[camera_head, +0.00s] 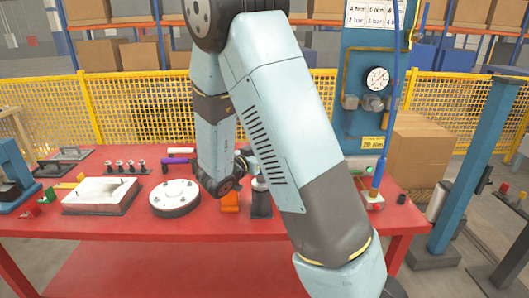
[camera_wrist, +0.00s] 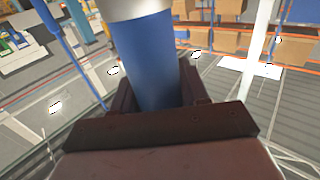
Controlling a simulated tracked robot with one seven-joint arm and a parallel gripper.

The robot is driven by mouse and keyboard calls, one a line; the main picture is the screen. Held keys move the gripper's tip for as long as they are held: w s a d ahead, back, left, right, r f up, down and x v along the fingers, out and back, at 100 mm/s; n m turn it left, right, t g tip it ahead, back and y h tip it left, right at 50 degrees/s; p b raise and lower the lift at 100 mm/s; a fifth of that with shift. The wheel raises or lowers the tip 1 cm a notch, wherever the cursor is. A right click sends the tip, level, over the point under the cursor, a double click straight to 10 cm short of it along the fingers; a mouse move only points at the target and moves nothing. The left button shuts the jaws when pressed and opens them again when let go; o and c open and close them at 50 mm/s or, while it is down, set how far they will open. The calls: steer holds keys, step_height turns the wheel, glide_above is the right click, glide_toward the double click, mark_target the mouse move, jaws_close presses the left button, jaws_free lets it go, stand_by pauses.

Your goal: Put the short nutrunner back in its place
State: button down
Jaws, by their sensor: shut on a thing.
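My gripper (camera_wrist: 160,96) is shut on a thick blue cylinder with a silver collar, which I take to be the short nutrunner (camera_wrist: 149,55). The nutrunner stands up between the two dark jaws in the wrist view, and its far end is cut off by the picture's top edge. In the head view my own arm hides the gripper and the held tool. An orange holder (camera_head: 230,202) and a dark holder (camera_head: 261,205) stand on the red table (camera_head: 120,222) near my wrist. I cannot tell which place is the nutrunner's.
A blue tool (camera_head: 375,178) hangs on a blue hose at the table's right, by a blue panel with a gauge (camera_head: 377,79). A round white flange (camera_head: 175,196) and a pale plate (camera_head: 99,194) lie to the left. A yellow fence (camera_head: 130,95) stands behind.

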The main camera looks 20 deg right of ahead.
steer(key=shift+f, duration=0.3)
steer(key=shift+c, duration=2.4)
jaws_free()
steer(key=shift+f, duration=0.1)
steer(key=shift+a, duration=0.15)
steer(key=v, duration=1.3)
steer(key=shift+s+a, duration=0.2)
